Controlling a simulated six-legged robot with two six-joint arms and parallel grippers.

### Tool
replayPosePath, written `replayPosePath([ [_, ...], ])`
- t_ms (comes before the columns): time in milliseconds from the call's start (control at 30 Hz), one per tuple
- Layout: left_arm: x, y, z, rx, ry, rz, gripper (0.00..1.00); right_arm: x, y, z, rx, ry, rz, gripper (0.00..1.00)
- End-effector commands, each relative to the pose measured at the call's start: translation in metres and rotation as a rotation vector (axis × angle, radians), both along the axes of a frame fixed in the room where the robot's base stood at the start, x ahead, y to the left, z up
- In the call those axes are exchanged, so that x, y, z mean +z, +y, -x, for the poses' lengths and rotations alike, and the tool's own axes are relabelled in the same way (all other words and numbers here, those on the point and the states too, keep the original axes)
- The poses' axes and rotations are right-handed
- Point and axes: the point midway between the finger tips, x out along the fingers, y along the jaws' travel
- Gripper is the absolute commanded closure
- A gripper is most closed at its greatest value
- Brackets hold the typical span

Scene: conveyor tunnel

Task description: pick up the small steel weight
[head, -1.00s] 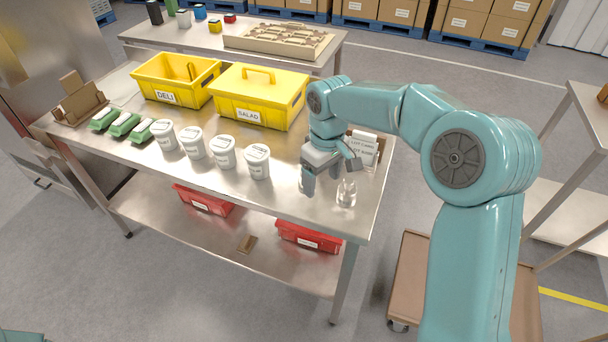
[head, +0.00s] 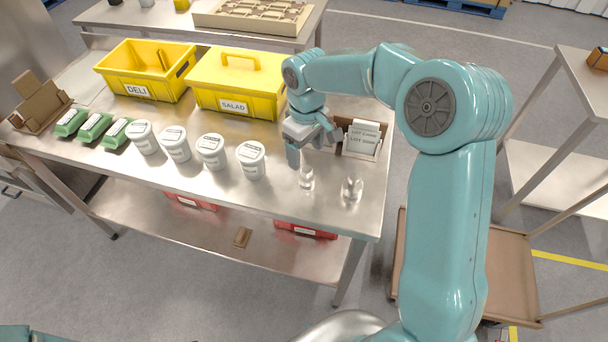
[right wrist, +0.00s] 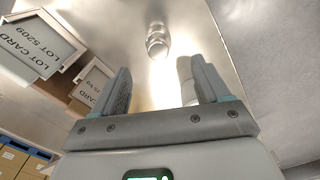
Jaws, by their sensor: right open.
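Two shiny steel weights stand on the steel table near its right end. The left one, which looks like the small steel weight (head: 306,179), is just below my right gripper (head: 312,148). The other steel weight (head: 351,190) looks slightly larger and stands to its right. My right gripper is open, with nothing held, above the table. In the right wrist view one weight (right wrist: 157,42) stands beyond the open fingers (right wrist: 160,85); I cannot tell which. A pale cylindrical shape beside the right finger is blurred by glare. My left gripper is out of view.
A holder of lot cards (head: 363,138) stands close behind the weights. White tubs (head: 250,160) stand in a row to the left, with yellow salad (head: 235,88) and deli (head: 140,75) bins behind. The table's front edge and right end are close to the weights.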

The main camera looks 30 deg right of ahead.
Motion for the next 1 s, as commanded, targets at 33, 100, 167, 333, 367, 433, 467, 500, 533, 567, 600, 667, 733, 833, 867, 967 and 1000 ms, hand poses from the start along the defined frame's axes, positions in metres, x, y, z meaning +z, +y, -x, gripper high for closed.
replayPosePath([
  [33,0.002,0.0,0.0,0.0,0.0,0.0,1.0,-0.012,0.0,0.002,0.0,0.005,-0.001,0.25],
  [100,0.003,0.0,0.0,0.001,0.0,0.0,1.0,-0.028,0.0,0.003,0.001,0.005,0.0,0.25],
  [167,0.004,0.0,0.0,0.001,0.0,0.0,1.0,-0.039,0.0,0.003,0.0,0.004,-0.001,0.25],
  [333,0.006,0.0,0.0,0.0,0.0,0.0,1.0,-0.058,-0.001,0.001,0.001,0.001,0.0,0.25],
  [367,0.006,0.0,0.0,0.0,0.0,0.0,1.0,-0.06,0.0,0.001,0.001,0.0,0.0,0.25],
  [433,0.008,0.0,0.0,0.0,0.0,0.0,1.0,-0.064,-0.001,0.0,0.001,0.001,0.0,0.25],
  [467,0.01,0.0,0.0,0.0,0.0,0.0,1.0,-0.068,-0.001,0.0,0.001,0.003,0.0,0.25],
  [500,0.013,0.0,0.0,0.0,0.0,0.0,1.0,-0.073,-0.002,-0.001,0.0,0.003,-0.001,0.25],
  [533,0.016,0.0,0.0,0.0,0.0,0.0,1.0,-0.078,-0.002,-0.002,0.0,0.005,-0.001,0.25],
  [567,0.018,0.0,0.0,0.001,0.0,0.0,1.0,-0.083,-0.003,-0.003,0.001,0.004,-0.001,0.25],
  [600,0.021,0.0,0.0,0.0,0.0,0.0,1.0,-0.09,-0.004,-0.004,0.001,0.005,-0.001,0.25],
  [667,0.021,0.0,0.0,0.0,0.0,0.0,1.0,-0.1,-0.004,-0.005,0.0,0.003,0.0,0.25],
  [733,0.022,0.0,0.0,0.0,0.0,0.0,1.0,-0.108,-0.004,-0.006,0.0,0.001,0.0,0.25],
  [833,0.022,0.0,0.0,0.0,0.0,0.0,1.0,-0.113,-0.004,-0.007,0.001,0.0,0.0,0.25],
  [867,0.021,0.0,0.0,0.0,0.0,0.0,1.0,-0.113,-0.004,-0.007,0.001,-0.001,0.001,0.25],
  [967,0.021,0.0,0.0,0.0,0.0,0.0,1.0,-0.113,-0.004,-0.007,0.001,-0.001,0.001,0.25],
  [1000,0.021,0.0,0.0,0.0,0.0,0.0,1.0,-0.113,-0.004,-0.007,0.001,-0.001,0.001,0.25],
])
